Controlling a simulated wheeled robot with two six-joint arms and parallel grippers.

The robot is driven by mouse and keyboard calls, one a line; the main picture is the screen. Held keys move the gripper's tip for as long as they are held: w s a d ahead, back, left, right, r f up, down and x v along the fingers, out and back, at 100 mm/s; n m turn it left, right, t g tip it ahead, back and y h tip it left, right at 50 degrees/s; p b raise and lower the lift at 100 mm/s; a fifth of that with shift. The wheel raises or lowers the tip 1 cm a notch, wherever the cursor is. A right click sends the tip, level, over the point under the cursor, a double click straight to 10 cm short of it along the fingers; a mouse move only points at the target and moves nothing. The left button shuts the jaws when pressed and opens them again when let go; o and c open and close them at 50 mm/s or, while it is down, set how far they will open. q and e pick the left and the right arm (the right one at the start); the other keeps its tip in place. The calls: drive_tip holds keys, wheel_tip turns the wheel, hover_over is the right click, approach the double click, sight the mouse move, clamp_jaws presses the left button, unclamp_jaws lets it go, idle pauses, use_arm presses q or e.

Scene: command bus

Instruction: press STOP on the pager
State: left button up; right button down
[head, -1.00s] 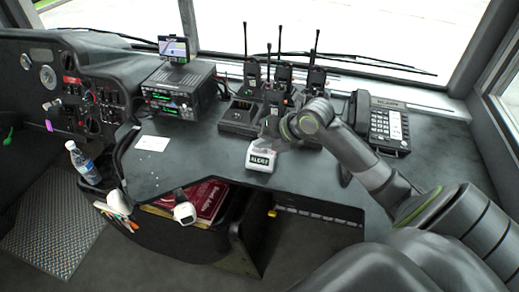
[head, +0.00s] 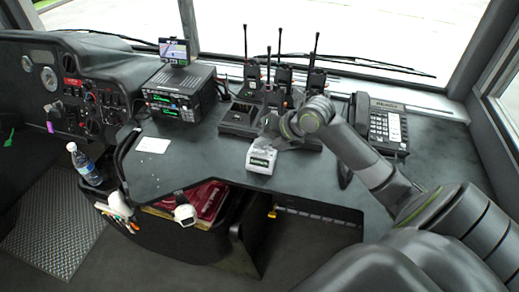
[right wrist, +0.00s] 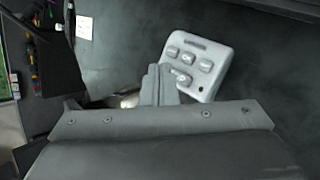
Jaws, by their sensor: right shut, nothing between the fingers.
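The pager (head: 260,165) is a small pale box on the dark desk, with a greenish display on its front side; the lettering is too small to read. In the right wrist view the pager (right wrist: 214,68) shows several raised pale buttons on its top; their labels cannot be read. My right gripper (right wrist: 160,70) is shut and empty, its fingertips at the pager's left part beside the buttons, covering some of it. Whether they touch a button cannot be told. In the head view the right gripper (head: 270,134) is just behind the pager, partly hidden by its arm. My left gripper is out of view.
A charger base (head: 239,119) with several upright handheld radios stands behind the pager. A desk phone (head: 385,126) is to the right, a radio unit (head: 180,91) with a small screen to the left. A white card (head: 153,145) lies on the otherwise clear left desk.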

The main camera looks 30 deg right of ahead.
sight(264, 151)
drive_tip(key=shift+r, duration=0.1)
drive_tip(key=r+p, duration=0.2)
drive_tip(key=r, duration=0.1)
drive_tip(key=r+p, duration=0.1)
drive_tip(key=shift+w+d+r+p, duration=0.3)
drive_tip(key=shift+d+r, duration=0.05)
drive_tip(key=shift+r, duration=0.05)
drive_tip(key=shift+f, duration=0.1)
idle(0.7)
